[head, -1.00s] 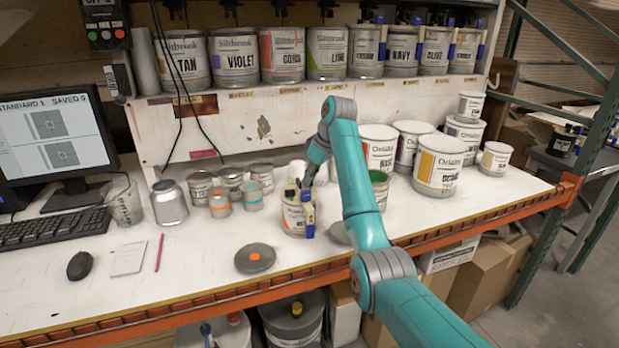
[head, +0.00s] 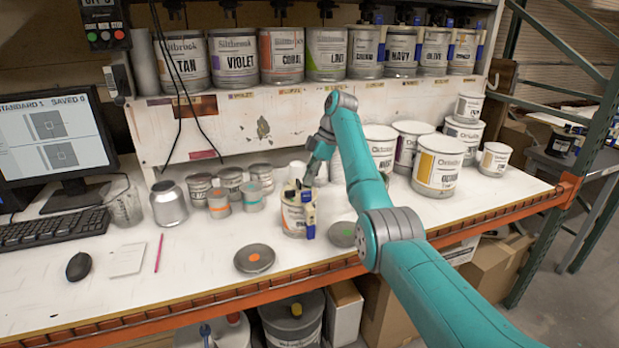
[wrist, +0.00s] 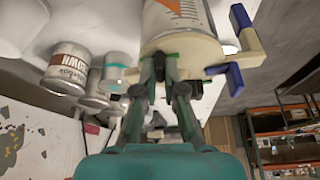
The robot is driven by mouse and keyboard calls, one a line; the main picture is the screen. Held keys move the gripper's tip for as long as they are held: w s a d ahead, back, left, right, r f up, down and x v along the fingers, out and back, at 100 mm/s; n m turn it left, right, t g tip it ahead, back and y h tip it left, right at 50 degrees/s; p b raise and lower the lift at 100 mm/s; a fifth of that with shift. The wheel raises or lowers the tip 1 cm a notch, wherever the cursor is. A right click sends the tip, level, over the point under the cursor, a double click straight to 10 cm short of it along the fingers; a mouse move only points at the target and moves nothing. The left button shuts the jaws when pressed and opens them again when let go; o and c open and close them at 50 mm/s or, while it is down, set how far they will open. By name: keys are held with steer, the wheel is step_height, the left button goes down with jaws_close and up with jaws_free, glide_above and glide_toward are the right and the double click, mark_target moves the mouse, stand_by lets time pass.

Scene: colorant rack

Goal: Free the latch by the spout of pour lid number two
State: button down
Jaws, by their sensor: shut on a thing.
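A small can (head: 294,218) with a white and orange label stands on the bench. It carries a cream pour lid with a blue handle (head: 310,218). In the wrist view the can (wrist: 178,18) is at the top, with the cream pour lid (wrist: 205,52) and blue handle parts (wrist: 241,16) beside it. My gripper (head: 306,184) is at the lid's top from behind. In the wrist view its fingertips (wrist: 162,60) are closed at the lid's edge on a small part, seemingly the latch, mostly hidden by the fingers. I cannot read a number on the lid.
Small grey cans (head: 231,184) stand left, larger white cans (head: 438,168) right. A shelf of cans (head: 234,57) is behind.

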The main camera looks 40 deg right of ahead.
stand_by(0.3)
steer(key=c, duration=1.5)
jaws_free()
steer(key=shift+c, duration=0.2)
steer(key=shift+r, duration=0.1)
steer(key=shift+d+r, duration=0.15)
steer(key=shift+r, duration=0.1)
steer(key=s+d, duration=0.5)
steer(key=d, duration=0.6)
steer(key=shift+r, duration=0.2)
steer(key=shift+s, duration=0.1)
